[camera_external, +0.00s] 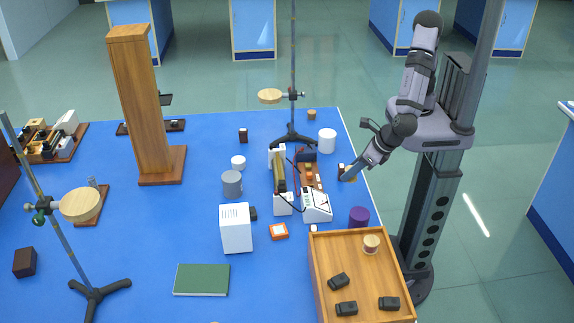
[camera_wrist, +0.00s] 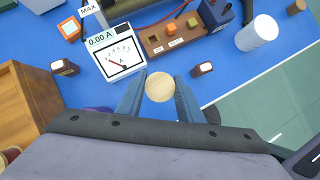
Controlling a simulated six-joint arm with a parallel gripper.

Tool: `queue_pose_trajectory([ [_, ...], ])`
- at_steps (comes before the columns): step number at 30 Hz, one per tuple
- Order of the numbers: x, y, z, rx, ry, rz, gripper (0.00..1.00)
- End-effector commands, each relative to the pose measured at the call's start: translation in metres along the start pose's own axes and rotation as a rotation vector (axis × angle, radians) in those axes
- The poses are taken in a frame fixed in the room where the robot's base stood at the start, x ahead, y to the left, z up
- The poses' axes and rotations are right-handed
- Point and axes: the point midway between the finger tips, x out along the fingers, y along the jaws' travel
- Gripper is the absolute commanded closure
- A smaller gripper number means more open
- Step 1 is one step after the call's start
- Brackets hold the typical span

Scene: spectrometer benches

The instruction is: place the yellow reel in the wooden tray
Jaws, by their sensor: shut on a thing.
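My gripper (camera_external: 345,178) is low at the right edge of the blue table, beyond the wooden tray. In the wrist view my gripper (camera_wrist: 160,92) is shut on a round piece with a pale wooden end face (camera_wrist: 160,86), which I take for the yellow reel; its sides are mostly hidden by the fingers. In the external view only a small yellowish bit shows at the fingers. The wooden tray (camera_external: 362,233) stands at the front right; its wall also shows at left in the wrist view (camera_wrist: 25,95). Inside are several black pieces and a reel with a reddish band (camera_external: 371,244).
A purple cylinder (camera_external: 359,216) stands between gripper and tray. The ammeter (camera_external: 316,206) and a wooden terminal board (camera_wrist: 174,36) are left of the gripper. A white cylinder (camera_external: 327,140) stands behind. The tray's middle and left floor have free room.

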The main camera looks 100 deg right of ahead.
Motion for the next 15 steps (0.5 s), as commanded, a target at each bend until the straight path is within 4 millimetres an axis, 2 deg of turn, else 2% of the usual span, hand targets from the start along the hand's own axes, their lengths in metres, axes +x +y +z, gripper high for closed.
queue_pose_trajectory([
  [5,-0.001,0.003,0.0,-0.005,0.0,0.004,0.88],
  [8,-0.004,0.012,-0.001,-0.027,0.0,0.02,0.88],
  [11,-0.011,0.03,-0.004,-0.076,0.0,0.052,0.88],
  [15,-0.025,0.073,-0.01,-0.191,-0.001,0.127,0.88],
])
